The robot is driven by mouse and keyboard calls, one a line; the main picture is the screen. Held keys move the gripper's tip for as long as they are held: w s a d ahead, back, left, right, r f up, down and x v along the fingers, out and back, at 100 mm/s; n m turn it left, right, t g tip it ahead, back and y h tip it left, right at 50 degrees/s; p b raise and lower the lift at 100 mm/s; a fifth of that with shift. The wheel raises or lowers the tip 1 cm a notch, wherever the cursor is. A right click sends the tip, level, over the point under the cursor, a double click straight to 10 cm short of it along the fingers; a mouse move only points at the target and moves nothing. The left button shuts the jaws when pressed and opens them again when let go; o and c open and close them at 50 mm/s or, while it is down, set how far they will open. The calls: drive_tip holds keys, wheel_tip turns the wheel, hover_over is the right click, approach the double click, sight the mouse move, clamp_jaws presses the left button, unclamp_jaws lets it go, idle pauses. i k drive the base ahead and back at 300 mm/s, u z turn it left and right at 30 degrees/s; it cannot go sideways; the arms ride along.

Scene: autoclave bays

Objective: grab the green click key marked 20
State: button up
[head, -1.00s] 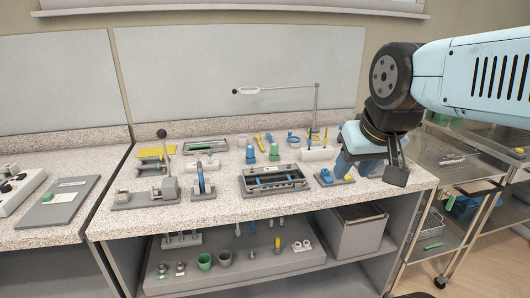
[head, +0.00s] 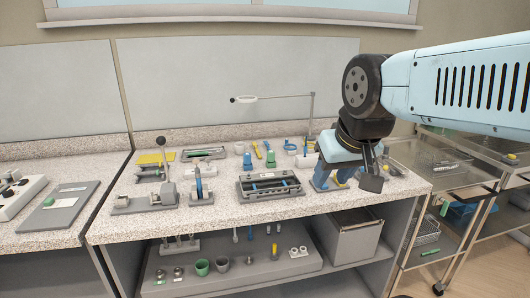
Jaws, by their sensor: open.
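I cannot make out a green key marked 20, as no marking is legible at this size. Small green pieces show on the cart at right: one upright piece (head: 444,208) by the cart's shelf and one flat piece (head: 430,252) lower down. A thin green item (head: 205,149) lies in a grey tray at the back of the bench. My gripper (head: 356,178) is open over the bench's right end, pointing down. It appears empty and partly hides a small stand with blue and yellow parts (head: 322,178). The green pieces on the cart are apart from it, to its right and lower.
The speckled bench (head: 225,214) holds a grey tray (head: 270,196), a lever press (head: 166,188) and several small tools. The metal cart (head: 412,262) stands right of the bench.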

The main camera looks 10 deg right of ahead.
sight(271, 153)
drive_tip(key=i, duration=1)
